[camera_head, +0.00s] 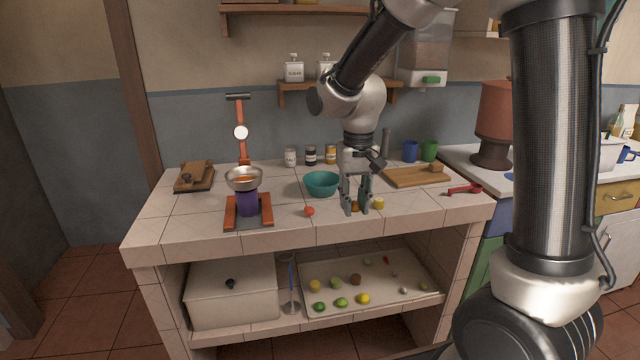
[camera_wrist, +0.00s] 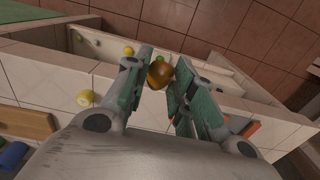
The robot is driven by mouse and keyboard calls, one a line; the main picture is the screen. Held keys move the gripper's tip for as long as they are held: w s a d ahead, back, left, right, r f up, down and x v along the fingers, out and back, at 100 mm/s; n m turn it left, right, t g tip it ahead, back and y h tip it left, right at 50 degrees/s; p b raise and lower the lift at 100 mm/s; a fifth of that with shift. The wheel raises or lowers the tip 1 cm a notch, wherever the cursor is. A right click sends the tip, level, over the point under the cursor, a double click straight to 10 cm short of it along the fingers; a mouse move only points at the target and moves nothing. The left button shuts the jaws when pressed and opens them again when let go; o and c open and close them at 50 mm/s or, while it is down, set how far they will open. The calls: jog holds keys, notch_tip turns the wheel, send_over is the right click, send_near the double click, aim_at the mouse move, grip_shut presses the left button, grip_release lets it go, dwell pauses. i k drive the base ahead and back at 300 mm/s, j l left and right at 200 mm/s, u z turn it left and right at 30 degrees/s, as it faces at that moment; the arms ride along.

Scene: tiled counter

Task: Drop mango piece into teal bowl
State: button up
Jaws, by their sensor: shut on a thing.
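The mango piece, which I take to be the orange-brown rounded piece (camera_wrist: 159,74), is between my fingertips in the wrist view. My gripper (camera_wrist: 163,85) is shut on it. In the head view my gripper (camera_head: 355,208) points down over the front part of the counter, and only a little of the piece shows between the fingers. The teal bowl (camera_head: 321,190) stands upright on the counter, just left of and behind my gripper. Its inside looks empty from here. I cannot make out the bowl in the wrist view.
A yellow piece (camera_head: 378,204) lies right of my gripper. A small red-orange ball (camera_head: 309,211) lies in front of the bowl. A cutting board (camera_head: 405,177) lies at the right. Jars (camera_head: 311,156) line the back.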

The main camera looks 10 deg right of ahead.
aim_at(327, 192)
jog(key=i, duration=0.85)
